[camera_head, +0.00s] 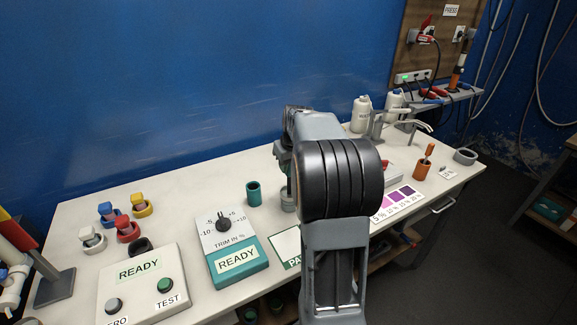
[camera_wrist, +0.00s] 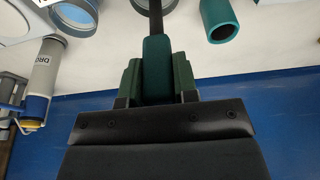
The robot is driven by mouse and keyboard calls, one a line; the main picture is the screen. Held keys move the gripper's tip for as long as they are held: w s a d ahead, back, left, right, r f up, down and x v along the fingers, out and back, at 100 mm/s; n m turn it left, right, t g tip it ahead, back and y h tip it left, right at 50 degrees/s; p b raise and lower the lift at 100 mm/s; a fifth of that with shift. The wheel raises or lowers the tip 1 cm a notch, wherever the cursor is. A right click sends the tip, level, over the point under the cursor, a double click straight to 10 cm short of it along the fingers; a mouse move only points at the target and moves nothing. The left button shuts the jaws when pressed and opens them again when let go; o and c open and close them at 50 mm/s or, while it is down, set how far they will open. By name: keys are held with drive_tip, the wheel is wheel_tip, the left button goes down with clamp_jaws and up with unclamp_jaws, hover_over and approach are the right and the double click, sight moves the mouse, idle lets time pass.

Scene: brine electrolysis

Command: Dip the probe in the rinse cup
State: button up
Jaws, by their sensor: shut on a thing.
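My gripper (camera_wrist: 157,72) is shut on the green handle of the probe (camera_wrist: 156,55), whose black shaft runs to the top of the wrist view. The probe's tip is out of sight. A teal cup (camera_wrist: 220,20) stands beside the shaft, apart from it. A grey vessel with a bluish inside (camera_wrist: 76,14) is on the other side. In the head view the teal cup (camera_head: 253,194) stands left of my arm, which hides most of my gripper and the probe. A grey round vessel (camera_head: 288,201) shows partly beside my arm. I cannot tell which vessel is the rinse cup.
A teal trim box (camera_head: 238,262) and a white READY panel (camera_head: 140,280) are on the white bench. Several coloured stoppers (camera_head: 128,230) lie at left. An orange holder (camera_head: 422,170) and white bottles (camera_head: 361,114) stand at right. A blue wall (camera_head: 200,90) backs the bench.

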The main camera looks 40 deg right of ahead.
wheel_tip(320, 180, up, 8)
drive_tip(key=p, duration=0.5)
drive_tip(key=shift+f, duration=0.1)
drive_tip(key=shift+a, duration=0.1)
